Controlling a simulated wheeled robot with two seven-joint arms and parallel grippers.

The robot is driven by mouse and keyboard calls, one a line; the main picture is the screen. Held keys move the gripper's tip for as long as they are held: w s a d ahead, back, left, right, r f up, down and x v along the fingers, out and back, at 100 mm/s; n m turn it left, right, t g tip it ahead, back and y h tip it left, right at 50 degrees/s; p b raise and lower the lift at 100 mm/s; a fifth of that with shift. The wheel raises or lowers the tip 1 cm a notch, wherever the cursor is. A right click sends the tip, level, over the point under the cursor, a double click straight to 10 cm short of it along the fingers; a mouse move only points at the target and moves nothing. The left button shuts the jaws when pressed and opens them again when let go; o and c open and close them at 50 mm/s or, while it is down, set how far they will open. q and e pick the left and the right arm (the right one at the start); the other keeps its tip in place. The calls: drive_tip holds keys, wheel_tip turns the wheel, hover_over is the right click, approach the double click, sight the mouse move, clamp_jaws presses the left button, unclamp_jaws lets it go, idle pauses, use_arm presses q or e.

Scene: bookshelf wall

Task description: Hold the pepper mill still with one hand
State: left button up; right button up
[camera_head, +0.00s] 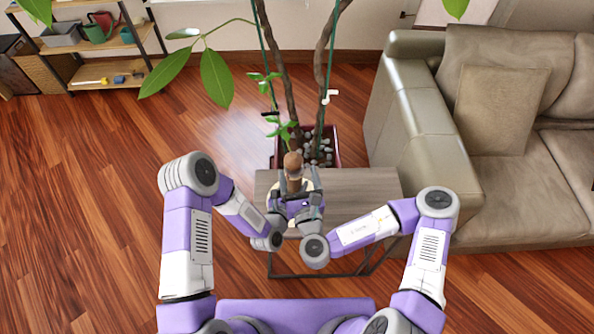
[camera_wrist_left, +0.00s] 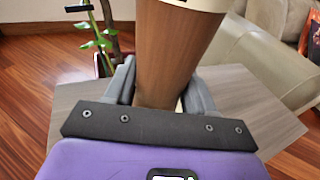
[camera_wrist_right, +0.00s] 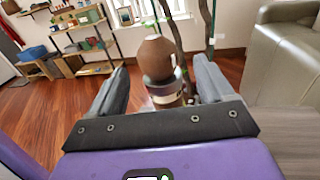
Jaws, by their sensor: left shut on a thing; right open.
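The pepper mill (camera_head: 293,166), brown with a round knob, stands upright over the small wooden table (camera_head: 365,185). In the left wrist view its brown body (camera_wrist_left: 170,50) sits between the fingers of my left gripper (camera_wrist_left: 160,88), which is shut on it. My right gripper (camera_head: 296,192) is open in the head view, around the upper part of the mill. In the right wrist view the knob, grey collar and pale band of the mill (camera_wrist_right: 157,58) show between the spread fingers of this gripper (camera_wrist_right: 160,72). The mill's base and my left fingertips are largely hidden in the head view.
A potted plant (camera_head: 322,148) with tall stems stands right behind the table. A beige sofa (camera_head: 410,115) is close on the right. A shelf (camera_head: 105,75) with pots and tools stands at the back left. The wooden floor (camera_head: 90,200) at left is clear.

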drive_tip(key=shift+w+r+m, duration=0.25)
drive_tip(key=shift+m, duration=0.05)
drive_tip(key=w+r+m+t, duration=0.1)
drive_tip(key=m, duration=0.1)
drive_tip(key=w+r+m+t+y, duration=0.1)
drive_tip(key=r+t, duration=0.1)
drive_tip(key=w+d+r+m+t, duration=0.1)
drive_tip(key=r+m, duration=0.1)
drive_tip(key=shift+w+r+m, duration=0.15)
drive_tip(key=shift+w+m, duration=0.05)
drive_tip(key=shift+m, duration=0.1)
wheel_tip(320, 180, up, 4)
drive_tip(key=m+t+y, duration=0.2)
drive_tip(key=y, duration=0.3)
drive_tip(key=n+g+y, duration=0.9)
drive_tip(key=n+g, duration=1.7)
drive_tip(key=g, duration=0.1)
approach(287, 163)
drive_tip(key=shift+h, duration=0.3)
drive_tip(key=a, duration=0.6)
drive_tip(key=a+f, duration=0.1)
drive_tip(key=a, duration=0.2)
drive_tip(key=shift+s+a+f, duration=0.1)
drive_tip(key=shift+s+a, duration=0.15)
drive_tip(key=shift+a, duration=0.15)
drive_tip(key=shift+c, duration=0.3)
